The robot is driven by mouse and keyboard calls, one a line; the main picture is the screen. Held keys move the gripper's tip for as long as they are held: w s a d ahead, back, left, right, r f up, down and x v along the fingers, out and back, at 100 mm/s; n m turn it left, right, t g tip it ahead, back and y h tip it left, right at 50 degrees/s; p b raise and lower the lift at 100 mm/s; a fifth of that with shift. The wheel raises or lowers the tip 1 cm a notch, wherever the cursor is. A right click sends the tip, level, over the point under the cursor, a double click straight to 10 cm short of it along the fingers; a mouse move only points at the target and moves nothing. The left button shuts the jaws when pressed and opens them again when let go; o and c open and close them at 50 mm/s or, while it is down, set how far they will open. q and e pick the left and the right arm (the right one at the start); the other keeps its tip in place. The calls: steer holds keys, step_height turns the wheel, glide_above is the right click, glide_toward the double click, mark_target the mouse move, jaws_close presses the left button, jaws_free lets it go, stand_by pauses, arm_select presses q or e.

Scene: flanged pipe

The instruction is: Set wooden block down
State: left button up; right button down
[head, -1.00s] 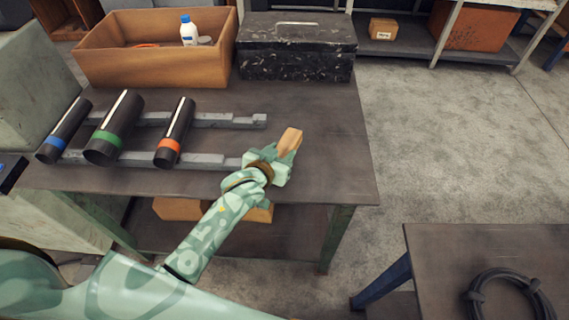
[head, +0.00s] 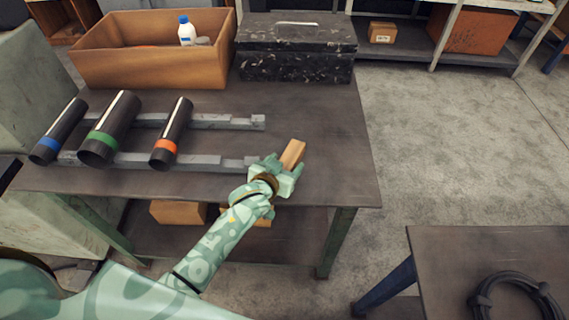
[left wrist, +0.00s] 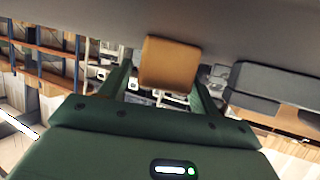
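The wooden block (head: 292,153) rests on the dark workbench (head: 330,120) near its front right part, clear of the rails. My left gripper (head: 283,170) is just in front of it, with its fingers apart. In the left wrist view the block (left wrist: 170,62) sits ahead of the open fingers (left wrist: 162,85), with a gap beside the left finger. The block meets the grey bench surface there. My right gripper is not in view.
Several dark pipes with blue, green and orange (head: 163,145) bands lie across two grey rails (head: 215,122) to the left. A wooden crate (head: 150,65) and a black toolbox (head: 295,62) stand at the back. The bench right of the block is clear.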

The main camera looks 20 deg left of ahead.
arm_select(q)
steer(key=shift+r, duration=0.15)
steer(key=p+v, duration=0.3)
steer(key=v, duration=0.9)
